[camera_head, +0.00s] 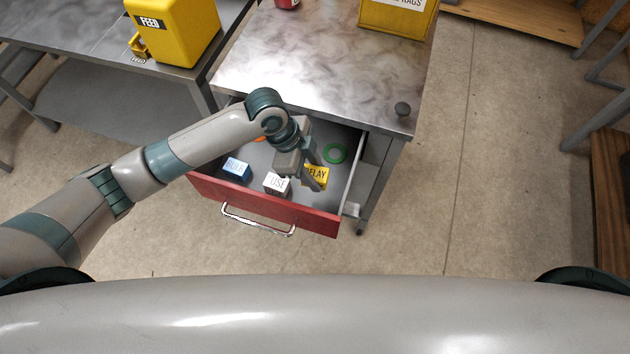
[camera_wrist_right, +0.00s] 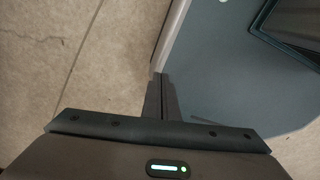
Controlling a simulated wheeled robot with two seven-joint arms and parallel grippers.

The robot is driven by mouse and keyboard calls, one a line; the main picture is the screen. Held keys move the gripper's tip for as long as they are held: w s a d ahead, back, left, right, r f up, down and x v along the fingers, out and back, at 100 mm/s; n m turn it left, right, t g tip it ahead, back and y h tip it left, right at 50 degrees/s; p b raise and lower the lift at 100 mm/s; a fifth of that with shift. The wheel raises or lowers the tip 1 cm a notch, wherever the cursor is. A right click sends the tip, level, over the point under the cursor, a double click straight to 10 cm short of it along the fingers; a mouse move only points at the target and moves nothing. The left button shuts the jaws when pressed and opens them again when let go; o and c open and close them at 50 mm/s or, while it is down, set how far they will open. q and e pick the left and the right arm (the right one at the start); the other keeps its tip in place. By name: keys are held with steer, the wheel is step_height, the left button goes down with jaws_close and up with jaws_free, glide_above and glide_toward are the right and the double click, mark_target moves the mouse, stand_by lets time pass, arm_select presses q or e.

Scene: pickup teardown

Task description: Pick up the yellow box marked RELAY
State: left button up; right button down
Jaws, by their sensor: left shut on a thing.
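The yellow box marked RELAY (camera_head: 321,174) is in the open red-fronted drawer (camera_head: 262,207), near its front right. My left gripper (camera_head: 312,182) reaches down into the drawer and is shut on the yellow box. Its fingers cover part of the label. I cannot tell whether the box is clear of the drawer floor. My right gripper (camera_wrist_right: 161,90) shows in the right wrist view, with its fingers together and nothing between them.
A white box (camera_head: 276,184) and a blue box (camera_head: 237,168) lie left of the yellow box. A green ring (camera_head: 335,153) lies behind it. The metal worktop (camera_head: 320,70) overhangs the drawer's back. A yellow FEED container (camera_head: 180,35) stands on the left bench.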

arm_select(q)
steer(key=shift+r, duration=1)
